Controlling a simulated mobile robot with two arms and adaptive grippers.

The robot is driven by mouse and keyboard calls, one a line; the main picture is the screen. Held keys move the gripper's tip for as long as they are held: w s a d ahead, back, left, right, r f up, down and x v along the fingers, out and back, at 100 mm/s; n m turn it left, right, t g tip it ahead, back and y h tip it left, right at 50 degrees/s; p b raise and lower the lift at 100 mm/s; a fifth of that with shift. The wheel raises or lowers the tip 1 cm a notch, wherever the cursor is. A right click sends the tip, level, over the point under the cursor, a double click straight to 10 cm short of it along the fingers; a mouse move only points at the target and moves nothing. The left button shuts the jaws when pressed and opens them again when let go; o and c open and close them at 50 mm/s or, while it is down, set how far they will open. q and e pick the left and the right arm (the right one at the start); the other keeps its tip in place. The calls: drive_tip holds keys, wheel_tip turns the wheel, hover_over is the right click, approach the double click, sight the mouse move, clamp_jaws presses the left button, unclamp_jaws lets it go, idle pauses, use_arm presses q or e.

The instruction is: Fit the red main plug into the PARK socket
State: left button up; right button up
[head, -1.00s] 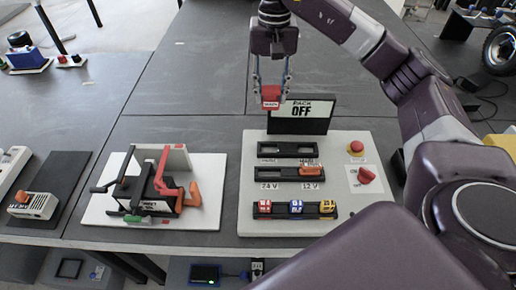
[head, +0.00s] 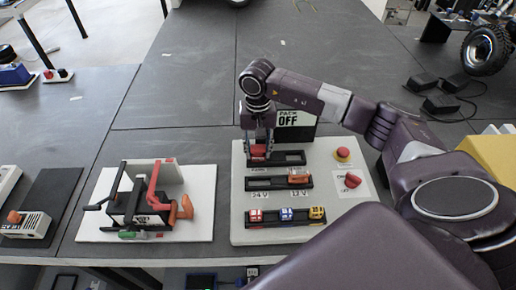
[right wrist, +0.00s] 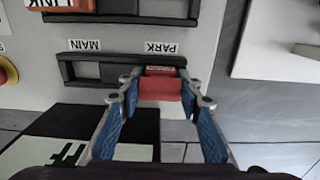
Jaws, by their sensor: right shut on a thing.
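The red main plug (head: 258,151) is in my right gripper (head: 258,150), at the left end of the upper black socket strip (head: 290,158). In the right wrist view the plug (right wrist: 160,88) sits between the blue-padded fingers of the gripper (right wrist: 158,90), at the slot above which the PARK label (right wrist: 160,47) shows. Its far end meets the strip; how deep it sits cannot be told. The MAIN slot (right wrist: 88,70) beside it looks empty. My left gripper is not in view.
The white panel (head: 240,190) also carries an orange plug (head: 298,178), a row with red, blue and yellow pieces (head: 286,215), a red button (head: 343,153) and a red knob (head: 352,180). A PACK OFF sign (head: 290,119) stands behind. A mechanism board (head: 200,228) lies left.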

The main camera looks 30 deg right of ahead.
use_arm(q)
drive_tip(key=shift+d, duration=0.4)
use_arm(e)
drive_tip(key=shift+f, duration=0.2)
drive_tip(key=shift+f, duration=0.1)
drive_tip(key=o, duration=0.7)
drive_tip(key=shift+b, duration=0.3)
drive_tip(key=o, duration=0.5)
drive_tip(key=shift+c, duration=0.2)
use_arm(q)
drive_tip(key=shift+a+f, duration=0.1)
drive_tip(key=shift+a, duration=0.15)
